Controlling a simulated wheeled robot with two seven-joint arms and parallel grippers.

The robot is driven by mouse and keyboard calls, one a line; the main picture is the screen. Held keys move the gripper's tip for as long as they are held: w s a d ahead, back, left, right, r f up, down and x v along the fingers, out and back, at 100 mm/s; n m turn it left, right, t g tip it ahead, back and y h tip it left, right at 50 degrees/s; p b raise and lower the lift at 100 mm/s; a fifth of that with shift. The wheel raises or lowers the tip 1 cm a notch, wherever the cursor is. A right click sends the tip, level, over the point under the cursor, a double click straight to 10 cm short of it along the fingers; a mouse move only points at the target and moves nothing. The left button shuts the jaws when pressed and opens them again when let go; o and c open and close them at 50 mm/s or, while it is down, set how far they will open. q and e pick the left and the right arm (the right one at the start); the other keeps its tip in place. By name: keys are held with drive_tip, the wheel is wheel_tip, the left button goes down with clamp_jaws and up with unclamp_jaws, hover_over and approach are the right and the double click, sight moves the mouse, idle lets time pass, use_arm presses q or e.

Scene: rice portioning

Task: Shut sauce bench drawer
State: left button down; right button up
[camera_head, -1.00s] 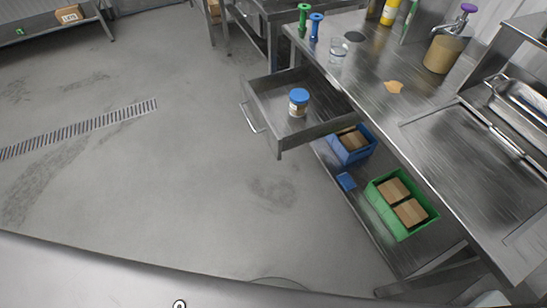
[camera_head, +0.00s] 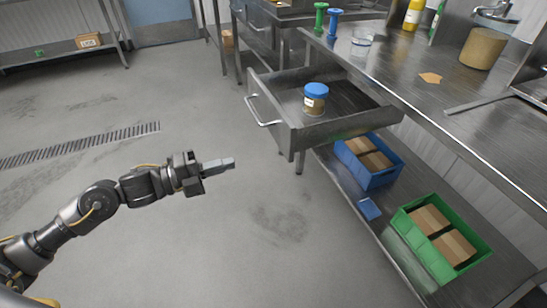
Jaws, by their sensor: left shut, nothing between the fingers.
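The sauce bench drawer (camera_head: 348,130) is pulled far out from under the steel bench (camera_head: 415,75). Its bar handle (camera_head: 262,111) is on the drawer's front, on the left side. A jar with a blue lid (camera_head: 315,98) stands upright inside the drawer. My left gripper (camera_head: 232,163) is shut and empty, over the floor to the left of and below the drawer in the picture. It is apart from the handle and points right. My right gripper is not in view.
A blue crate (camera_head: 385,178) and a green crate (camera_head: 423,258) with cartons stand on the lower shelf under the bench. A small blue item (camera_head: 369,209) lies between them. The floor left of the drawer is clear.

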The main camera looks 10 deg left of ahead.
sight(289, 147)
use_arm(q)
drive_tip(key=x, duration=1.4)
drive_tip(key=shift+w+p, duration=0.1)
drive_tip(key=shift+p, duration=0.2)
